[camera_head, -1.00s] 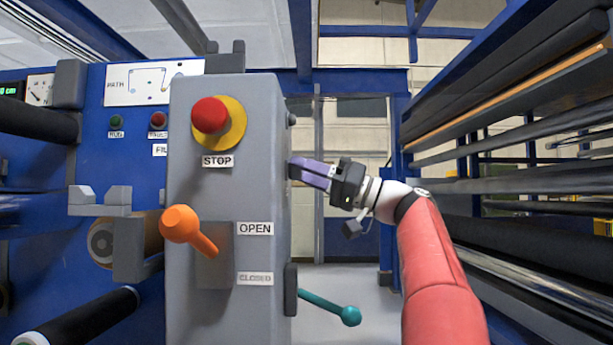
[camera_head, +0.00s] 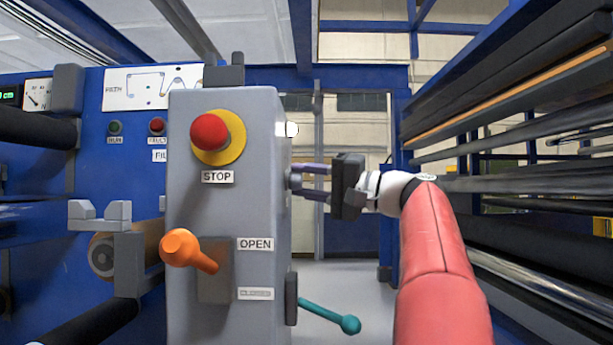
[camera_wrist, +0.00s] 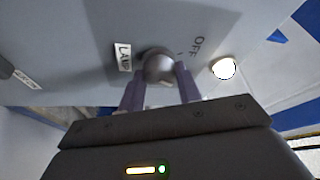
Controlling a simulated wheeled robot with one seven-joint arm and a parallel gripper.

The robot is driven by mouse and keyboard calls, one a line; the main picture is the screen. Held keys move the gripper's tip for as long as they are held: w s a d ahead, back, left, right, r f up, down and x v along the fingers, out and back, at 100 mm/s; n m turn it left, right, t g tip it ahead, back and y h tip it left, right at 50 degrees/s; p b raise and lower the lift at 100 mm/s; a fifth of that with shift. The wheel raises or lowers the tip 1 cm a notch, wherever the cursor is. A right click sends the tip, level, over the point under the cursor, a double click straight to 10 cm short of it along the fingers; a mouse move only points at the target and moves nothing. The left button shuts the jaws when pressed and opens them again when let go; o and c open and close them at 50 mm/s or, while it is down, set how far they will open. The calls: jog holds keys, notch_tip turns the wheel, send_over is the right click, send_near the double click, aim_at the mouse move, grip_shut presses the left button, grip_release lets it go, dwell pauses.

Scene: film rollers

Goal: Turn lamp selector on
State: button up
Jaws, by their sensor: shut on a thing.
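The lamp selector (camera_wrist: 158,65) is a round grey knob on the side face of the grey control box (camera_head: 222,130). It sits between a LAMP label (camera_wrist: 123,57) and OFF lettering (camera_wrist: 198,46) in the wrist view. My gripper (camera_wrist: 160,84) has its two purple fingers on either side of the knob and is shut on it. In the head view my gripper (camera_head: 303,182) reaches the box's right side from the right. A small lamp (camera_wrist: 223,68) beside the selector glows white; it also shows lit in the head view (camera_head: 291,129). The selector's pointer mark is hidden.
The box front has a red stop button (camera_head: 209,132), an orange lever (camera_head: 188,250) and OPEN and CLOSED labels. A teal lever (camera_head: 330,316) sticks out low on the right. Dark rollers (camera_head: 530,240) fill the right side.

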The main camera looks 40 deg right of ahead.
dwell(0.4)
jog(key=o, duration=1)
jog(key=shift+c, duration=0.2)
jog(key=v, duration=0.7)
jog(key=shift+s+d+b, duration=0.2)
jog(key=shift+s+b, duration=0.15)
jog(key=shift+b, duration=0.05)
jog(key=shift+f, duration=0.1)
